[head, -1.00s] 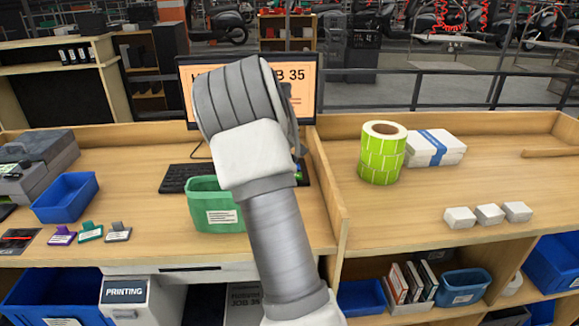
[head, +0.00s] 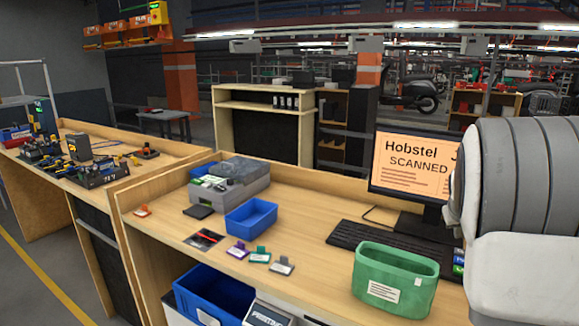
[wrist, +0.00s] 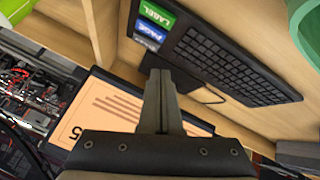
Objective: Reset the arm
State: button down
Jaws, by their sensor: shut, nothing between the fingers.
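My gripper (wrist: 161,100) shows in the wrist view with its fingers together and nothing between them. It is in front of the monitor (wrist: 130,118), near the keyboard (wrist: 225,65), and apart from the bench top as far as I can tell. In the head view my grey and white arm fills the right edge. The gripper itself is not seen there. The arm covers the right side of the monitor (head: 412,165), whose screen reads "SCANNED".
A green bin (head: 395,282) stands on the bench beside the keyboard (head: 385,245). A cluttered second bench (head: 110,165) stands further left. Bare wood (head: 310,215) lies in the middle.

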jog(key=s+a+r+n+y, duration=0.15)
jog(key=s+a+r, duration=0.25)
jog(key=s+a, duration=0.75)
jog(key=s+a+r+m+y, duration=0.1)
jog(key=s+a+r+y, duration=0.2)
jog(key=s+a, duration=0.8)
jog(key=s+a+f+n, duration=0.1)
jog(key=s+a+f, duration=0.1)
jog(key=s+a, duration=0.3)
jog(key=s+p, duration=0.1)
jog(key=s, duration=0.2)
jog(key=shift+s+a+f+g, duration=0.15)
jog(key=shift+a+g, duration=0.15)
jog(key=shift+a, duration=0.05)
